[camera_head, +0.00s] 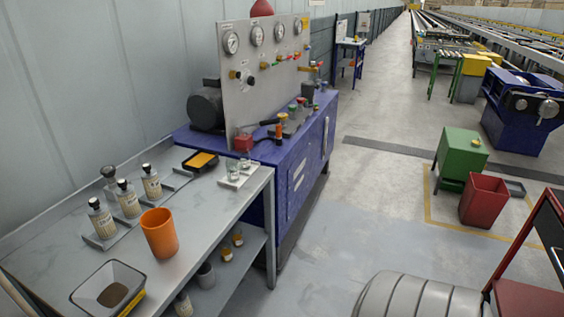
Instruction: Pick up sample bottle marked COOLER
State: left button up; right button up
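Several sample bottles with dark caps and pale labels stand at the left of the grey table (205,222). The nearest bottle (102,220) and a middle bottle (128,200) stand close together. Another bottle (151,182) stands farther right, and a darker cap (109,173) shows behind them. The label lettering is too small to read, so I cannot tell which one is marked COOLER. Neither gripper is in view.
An orange cup (159,233) and a grey tray with brown contents (109,290) stand in front of the bottles. A black tray with yellow contents (200,161) and small glassware (233,172) lie farther back. A blue cabinet (302,160) with a gauge panel (262,80) adjoins the table.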

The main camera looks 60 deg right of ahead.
aim_at(226, 251)
jog(key=z, duration=1.25)
